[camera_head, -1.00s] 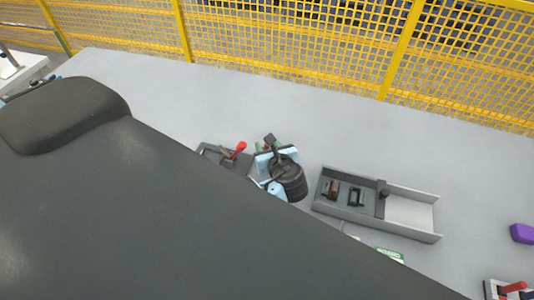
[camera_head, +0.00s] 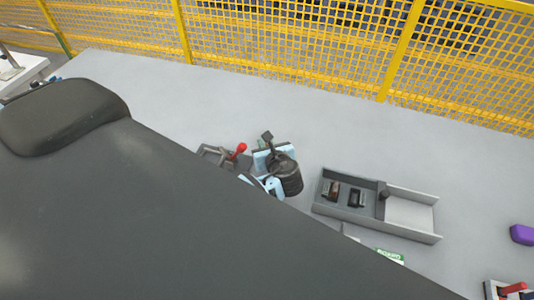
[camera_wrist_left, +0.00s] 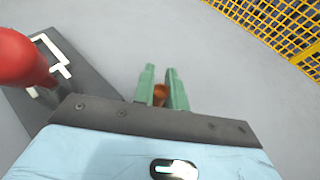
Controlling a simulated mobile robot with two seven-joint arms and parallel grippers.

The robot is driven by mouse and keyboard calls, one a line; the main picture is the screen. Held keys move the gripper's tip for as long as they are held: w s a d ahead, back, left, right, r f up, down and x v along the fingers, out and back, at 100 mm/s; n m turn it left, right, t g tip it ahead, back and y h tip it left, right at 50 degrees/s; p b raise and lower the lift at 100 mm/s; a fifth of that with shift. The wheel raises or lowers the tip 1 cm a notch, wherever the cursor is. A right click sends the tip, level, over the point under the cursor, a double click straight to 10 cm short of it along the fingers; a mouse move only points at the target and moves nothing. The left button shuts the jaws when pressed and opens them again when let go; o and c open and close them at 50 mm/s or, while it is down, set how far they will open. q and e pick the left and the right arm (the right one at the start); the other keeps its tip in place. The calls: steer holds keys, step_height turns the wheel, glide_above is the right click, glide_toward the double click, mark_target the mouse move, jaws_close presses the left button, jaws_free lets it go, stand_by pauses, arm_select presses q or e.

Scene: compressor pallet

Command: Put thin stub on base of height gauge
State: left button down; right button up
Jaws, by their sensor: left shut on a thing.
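My left gripper (camera_wrist_left: 161,92), with green fingers, is shut on a small copper-coloured piece in the left wrist view, likely the thin stub (camera_wrist_left: 160,95). The fingers hide most of the piece. In the head view the light blue gripper body (camera_head: 272,184) and dark wrist cover the held piece. A dark plate (camera_wrist_left: 85,80) with a white outline and a red ball knob (camera_wrist_left: 22,58) lies to the left in the wrist view. The same plate shows left of the gripper in the head view (camera_head: 208,152). I cannot tell whether it is the height gauge. My right gripper is not in view.
A grey tray (camera_head: 411,213) with dark parts in its left section stands right of the gripper. A purple block (camera_head: 522,234) and a red-handled item (camera_head: 512,288) are at the right edge. Yellow mesh fencing (camera_head: 300,60) runs behind.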

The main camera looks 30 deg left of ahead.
arm_select(q)
step_height(320, 180, up, 10)
steer(key=s+d+m+t+h, duration=0.4)
steer(key=s+d+m+h, duration=0.5)
steer(key=s, duration=0.4)
steer(key=shift+d+m+t+h, duration=0.15)
steer(key=shift+m+t+h, duration=0.3)
steer(key=shift+h, duration=0.25)
steer(key=shift+r, duration=0.1)
